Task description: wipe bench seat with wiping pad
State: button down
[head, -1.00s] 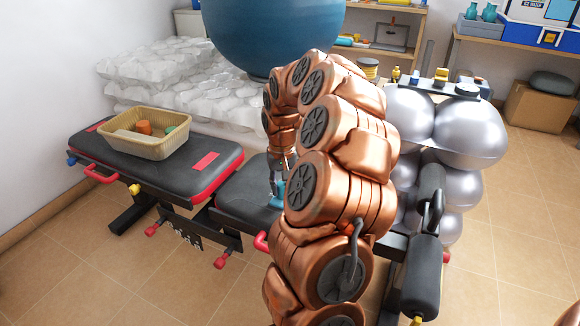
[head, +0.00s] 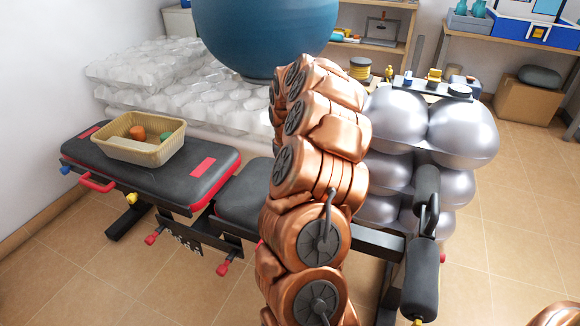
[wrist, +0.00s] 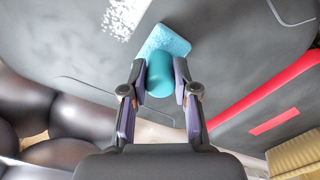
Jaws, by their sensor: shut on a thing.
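The wiping pad (wrist: 174,42) is light blue with a round teal grip; in the wrist view it appears against the dark bench seat (wrist: 225,50). My gripper (wrist: 160,78) is shut on the grip, one finger on each side. A speckled white patch (wrist: 125,14) marks the seat just beyond and left of the pad, its near edge broken up. In the head view, the black seat (head: 242,205) shows only in part; my copper arm hides the rest, the gripper and the pad. Whether the pad presses on the seat is hard to tell.
A beige basket (head: 103,150) with orange and green items sits on the bench's red-edged left section (head: 200,178). Silver balls (head: 462,130) stand right of my arm, and a big blue ball (head: 265,35) is behind. Black padded rollers (head: 422,275) stand at front right. Tiled floor is open at right.

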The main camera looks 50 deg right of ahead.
jog(key=shift+w+d+r+p, duration=0.1)
jog(key=shift+w+d+p, duration=0.1)
jog(key=shift+d, duration=0.2)
jog(key=shift+w+d+r+p, duration=0.1)
jog(key=shift+d+p, duration=0.1)
jog(key=shift+d, duration=0.2)
notch_tip(320, 180, up, 3)
jog(key=shift+a+f+p, duration=0.1)
jog(key=shift+f+p, duration=0.05)
jog(key=shift+p, duration=0.2)
jog(key=shift+s+r+p, duration=0.1)
jog(key=shift+r+p, duration=1.1)
jog(key=shift+r, duration=1.45)
